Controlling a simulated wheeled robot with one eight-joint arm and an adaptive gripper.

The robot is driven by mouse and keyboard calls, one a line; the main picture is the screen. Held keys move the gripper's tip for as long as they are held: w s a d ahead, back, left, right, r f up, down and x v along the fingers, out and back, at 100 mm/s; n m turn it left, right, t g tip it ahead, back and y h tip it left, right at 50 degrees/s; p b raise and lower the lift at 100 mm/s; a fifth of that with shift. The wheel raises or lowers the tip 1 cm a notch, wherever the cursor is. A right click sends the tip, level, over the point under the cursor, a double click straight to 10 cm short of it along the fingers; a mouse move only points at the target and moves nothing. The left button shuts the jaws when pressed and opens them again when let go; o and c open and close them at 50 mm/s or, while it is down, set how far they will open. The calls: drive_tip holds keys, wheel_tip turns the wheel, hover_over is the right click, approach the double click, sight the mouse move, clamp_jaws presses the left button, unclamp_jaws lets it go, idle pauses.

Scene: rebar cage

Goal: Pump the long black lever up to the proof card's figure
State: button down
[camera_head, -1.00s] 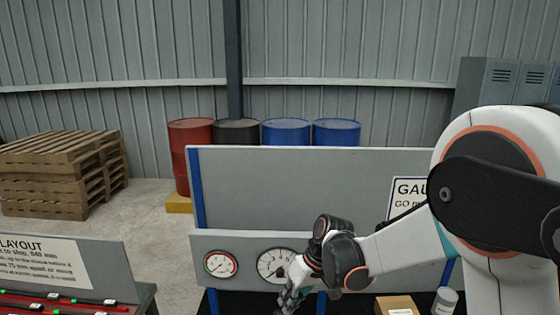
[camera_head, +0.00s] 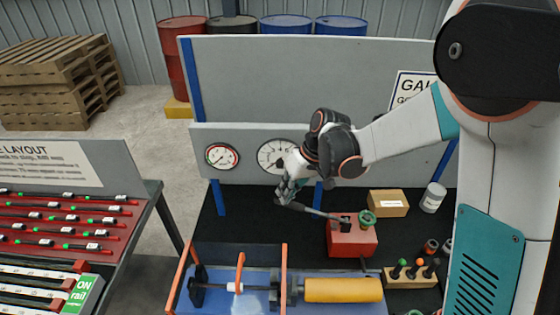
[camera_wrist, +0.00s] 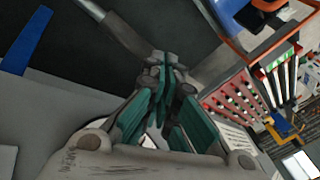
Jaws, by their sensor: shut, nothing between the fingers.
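The long lever (camera_head: 318,210) slopes up to the left from a red pump box (camera_head: 352,240) on the black bench top. My gripper (camera_head: 285,196) is shut at the lever's free left end, with nothing seen between the fingers. In the wrist view the closed teal fingers (camera_wrist: 165,88) lie by the dark lever (camera_wrist: 118,25); I cannot tell whether they touch it. A large white dial (camera_head: 275,154) is partly hidden by my wrist. A small dial (camera_head: 222,157) is on its left. Their readings are too small to tell. No proof card is clearly identifiable.
A green knob (camera_head: 367,218) is on the red box. A cardboard box (camera_head: 388,203) and white can (camera_head: 433,197) stand to the right. A blue frame with a yellow cylinder (camera_head: 343,290) is in front. A sign (camera_head: 412,85) is partly hidden by my arm.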

sight(279, 204)
drive_tip(key=shift+a+f+b, duration=0.3)
drive_tip(key=shift+f+b, duration=0.3)
drive_tip(key=shift+f, duration=0.05)
drive_tip(key=shift+a+f+b, duration=0.2)
drive_tip(key=shift+f+b, duration=0.4)
drive_tip(key=shift+b, duration=0.05)
drive_tip(key=shift+a+f+b, duration=0.2)
drive_tip(key=shift+f+b, duration=0.4)
drive_tip(key=shift+f, duration=0.2)
drive_tip(key=shift+a+f+b, duration=0.2)
drive_tip(key=shift+f+b, duration=0.35)
drive_tip(key=shift+b, duration=0.1)
drive_tip(key=shift+f, duration=0.15)
